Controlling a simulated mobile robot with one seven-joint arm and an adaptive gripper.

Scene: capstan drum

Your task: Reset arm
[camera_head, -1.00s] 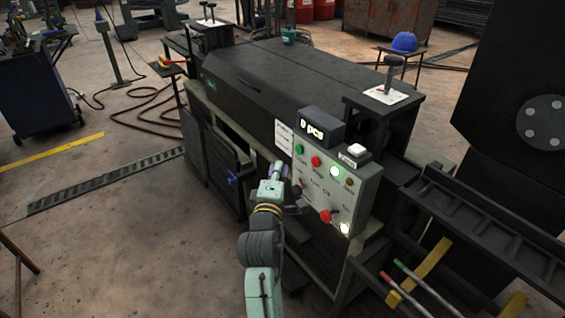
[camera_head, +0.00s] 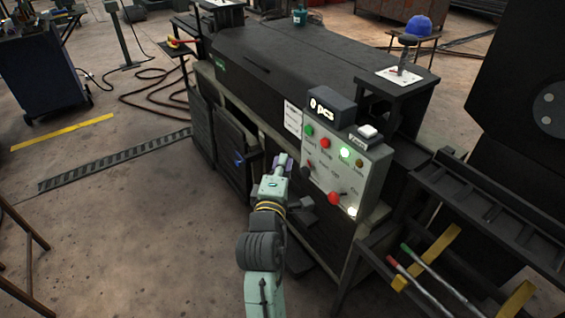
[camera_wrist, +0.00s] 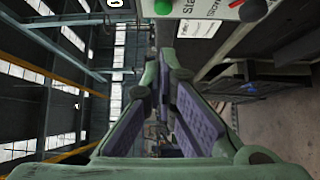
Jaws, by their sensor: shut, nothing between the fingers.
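My gripper (camera_head: 284,163) is at the end of my raised arm, in front of the machine, just left of its control panel (camera_head: 340,172). The wrist view shows its two fingers with purple pads meeting at the tips (camera_wrist: 160,68). They are shut and hold nothing.
The dark machine body (camera_head: 290,60) stands behind the gripper. A dark frame (camera_head: 470,220) with coloured handles lies to the right. A blue cap (camera_head: 419,26) rests on a stool at the back. The floor on the left (camera_head: 120,220) is mostly clear.

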